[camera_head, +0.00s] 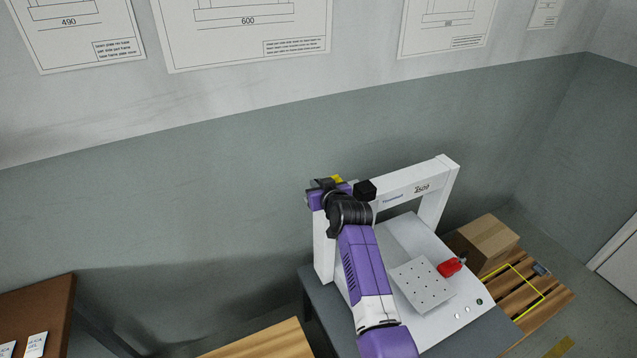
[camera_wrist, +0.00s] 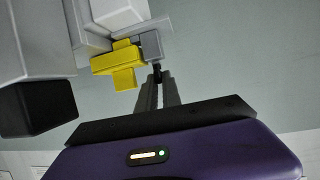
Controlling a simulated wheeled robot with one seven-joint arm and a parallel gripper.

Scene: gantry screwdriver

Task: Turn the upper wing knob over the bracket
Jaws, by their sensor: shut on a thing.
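The yellow wing knob (camera_wrist: 118,62) is a cross-shaped piece at the upper left of the wrist view. It also shows as a small yellow patch (camera_head: 337,179) at the top left of the white gantry (camera_head: 448,185). A small grey block (camera_wrist: 152,45) sits beside its right end, and white gantry parts lie above it. My gripper (camera_wrist: 157,72) has its fingers close together at the knob's right end. It is shut on the knob, though the exact contact is hard to see. In the head view my arm hides the fingers, and I cannot make out the bracket clearly.
A black box-shaped part (camera_head: 365,190) on the gantry beam stands close to my wrist; it is at the left in the wrist view (camera_wrist: 38,108). A perforated plate (camera_head: 421,284) and a red tool (camera_head: 451,267) lie on the base below. A cardboard box (camera_head: 486,240) stands right.

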